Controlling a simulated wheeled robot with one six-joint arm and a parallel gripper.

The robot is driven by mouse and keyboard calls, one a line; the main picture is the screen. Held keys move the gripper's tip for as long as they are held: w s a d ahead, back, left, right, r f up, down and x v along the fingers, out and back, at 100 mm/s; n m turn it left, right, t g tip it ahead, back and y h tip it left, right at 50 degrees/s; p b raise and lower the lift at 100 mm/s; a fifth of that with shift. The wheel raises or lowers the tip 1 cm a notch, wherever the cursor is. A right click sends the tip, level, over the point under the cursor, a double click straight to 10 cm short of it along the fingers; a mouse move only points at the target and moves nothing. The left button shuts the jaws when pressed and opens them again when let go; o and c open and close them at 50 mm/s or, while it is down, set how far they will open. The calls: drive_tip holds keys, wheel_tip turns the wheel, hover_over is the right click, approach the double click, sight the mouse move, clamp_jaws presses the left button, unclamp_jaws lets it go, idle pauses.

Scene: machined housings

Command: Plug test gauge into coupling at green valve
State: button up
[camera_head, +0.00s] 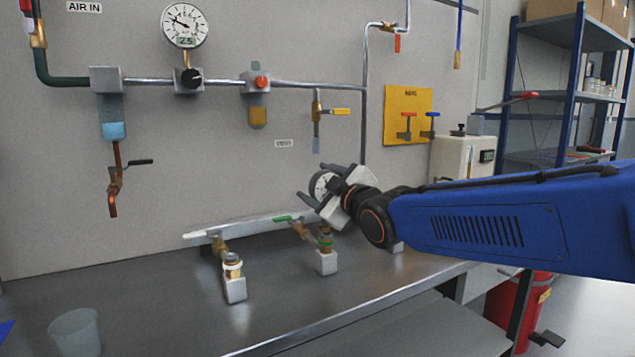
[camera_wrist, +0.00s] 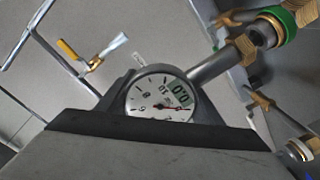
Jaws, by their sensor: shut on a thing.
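My gripper (camera_head: 321,185) is shut on the test gauge (camera_head: 319,186), a round white dial. In the wrist view the gauge (camera_wrist: 160,99) has a digital readout. Its metal stem (camera_wrist: 211,65) points up and right to a brass hex end near the green-ringed coupling (camera_wrist: 279,24). I cannot tell whether they touch. In the head view the gauge is above the green-ringed coupling (camera_head: 326,241), beside the valve with the green handle (camera_head: 282,219). The gripper hides part of the gauge and its stem there.
A white-handled valve (camera_head: 197,234) with a white-ringed coupling (camera_head: 232,265) stands to the left on the same manifold. Pipes and a wall gauge (camera_head: 185,25) are on the panel behind. A clear cup (camera_head: 75,333) stands at the front left. The bench front is mostly clear.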

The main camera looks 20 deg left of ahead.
drive_tip(key=shift+f, duration=0.5)
drive_tip(key=o, duration=1.3)
drive_tip(key=shift+c, duration=0.2)
drive_tip(key=shift+s+d, duration=0.1)
drive_tip(key=v, duration=1.7)
drive_tip(key=shift+s+d, duration=0.1)
